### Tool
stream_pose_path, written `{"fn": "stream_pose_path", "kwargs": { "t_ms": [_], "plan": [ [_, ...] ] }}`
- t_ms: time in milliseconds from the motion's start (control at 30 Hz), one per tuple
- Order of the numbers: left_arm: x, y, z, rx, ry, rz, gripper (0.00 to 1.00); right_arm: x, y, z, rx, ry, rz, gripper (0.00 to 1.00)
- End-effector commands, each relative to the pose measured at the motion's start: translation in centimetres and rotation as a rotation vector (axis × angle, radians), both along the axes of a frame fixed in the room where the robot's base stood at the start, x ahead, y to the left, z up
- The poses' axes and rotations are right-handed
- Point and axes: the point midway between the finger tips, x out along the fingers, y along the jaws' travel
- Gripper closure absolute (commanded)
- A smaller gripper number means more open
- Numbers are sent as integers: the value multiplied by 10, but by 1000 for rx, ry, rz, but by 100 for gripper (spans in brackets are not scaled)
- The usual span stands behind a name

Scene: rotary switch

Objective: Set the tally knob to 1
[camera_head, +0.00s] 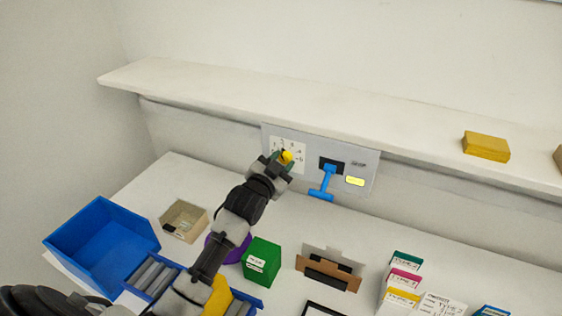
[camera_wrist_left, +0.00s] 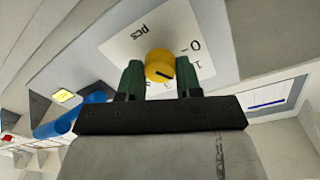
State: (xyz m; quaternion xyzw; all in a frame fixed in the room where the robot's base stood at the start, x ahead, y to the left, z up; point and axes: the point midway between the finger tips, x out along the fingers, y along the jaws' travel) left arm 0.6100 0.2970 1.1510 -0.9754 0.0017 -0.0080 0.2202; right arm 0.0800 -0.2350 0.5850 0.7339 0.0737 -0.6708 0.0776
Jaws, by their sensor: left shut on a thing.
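The yellow tally knob (camera_head: 287,157) sits on a white dial plate (camera_head: 293,143) on the grey wall panel. My left gripper (camera_head: 281,162) reaches it and is shut on it. In the left wrist view, the knob (camera_wrist_left: 158,66) lies between the two green fingers of my left gripper (camera_wrist_left: 160,76). A short dark mark on the knob points to the lower right there. The dial plate (camera_wrist_left: 138,45) shows "pcs", 0, 1 and 3; other numerals are hidden by the fingers. I cannot tell exactly which numeral the mark meets. My right gripper is out of view.
A blue lever (camera_head: 325,181) and a lit yellow-green display (camera_head: 355,181) are right of the dial. A white shelf (camera_head: 230,93) overhangs the panel. Below are a blue bin (camera_head: 98,245), a beige box (camera_head: 184,220), a green box (camera_head: 262,261) and an open cardboard box (camera_head: 329,270).

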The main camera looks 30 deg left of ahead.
Motion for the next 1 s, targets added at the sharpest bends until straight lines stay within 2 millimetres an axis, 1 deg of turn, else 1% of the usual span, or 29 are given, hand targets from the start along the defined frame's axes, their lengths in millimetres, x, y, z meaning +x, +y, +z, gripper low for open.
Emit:
{"fn": "stream_pose_path", "kwargs": {
  "t_ms": [200, 500, 733, 1000],
  "plan": [
    [0, 0, 0, -168, -8, 0, 89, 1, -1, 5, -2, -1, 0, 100],
    [0, 0, -1, -337, -18, 0, 89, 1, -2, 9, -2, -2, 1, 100],
    [0, 0, -1, -396, -20, 0, 89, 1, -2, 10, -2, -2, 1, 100],
    [0, 0, -1, -407, -20, 1, 89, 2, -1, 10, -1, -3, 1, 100]
  ]
}}
